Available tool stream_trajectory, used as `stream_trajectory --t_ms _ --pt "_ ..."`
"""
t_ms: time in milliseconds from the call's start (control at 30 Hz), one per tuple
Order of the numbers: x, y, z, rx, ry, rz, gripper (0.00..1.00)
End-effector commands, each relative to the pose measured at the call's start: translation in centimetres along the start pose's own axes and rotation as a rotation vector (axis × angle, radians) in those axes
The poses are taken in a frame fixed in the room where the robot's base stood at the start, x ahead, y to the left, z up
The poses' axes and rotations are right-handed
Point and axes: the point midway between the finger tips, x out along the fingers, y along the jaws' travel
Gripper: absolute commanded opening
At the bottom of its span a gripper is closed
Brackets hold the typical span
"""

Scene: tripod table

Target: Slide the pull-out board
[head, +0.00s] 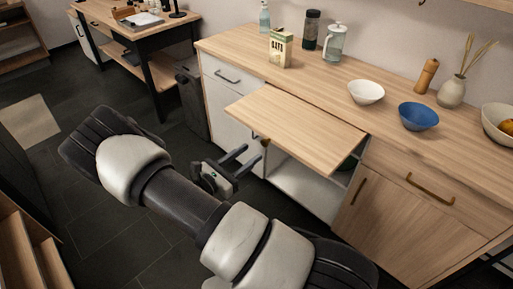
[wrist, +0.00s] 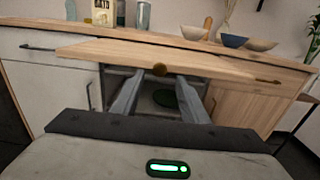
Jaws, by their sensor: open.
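The wooden pull-out board (head: 295,125) sticks out from under the worktop, over an open cabinet compartment. In the wrist view its front edge (wrist: 105,53) runs across the picture, with a round brown knob (wrist: 160,70) at its middle. My gripper (head: 250,156) is open in front of the board's front edge. In the wrist view its two fingers (wrist: 160,84) point at the board, spread to either side below the knob. Nothing is held between them. I cannot tell whether a finger touches the board.
The worktop (head: 385,120) carries a carton (head: 280,48), jars, a white bowl (head: 366,92), a blue bowl (head: 418,116) and a vase (head: 452,92). A drawer with a brass handle (head: 429,190) is right of the board. The board's top is bare. Dark floor (head: 110,215) is free at left.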

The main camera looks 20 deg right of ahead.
Motion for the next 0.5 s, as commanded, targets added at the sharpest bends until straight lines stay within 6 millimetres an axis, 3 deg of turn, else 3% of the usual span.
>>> stream_trajectory --t_ms 300,500 --pt "-7.8 0.1 0.0 0.001 0.0 0.004 0.41" --pt "-10.8 0.1 0.0 0.0 -0.001 0.002 0.41"
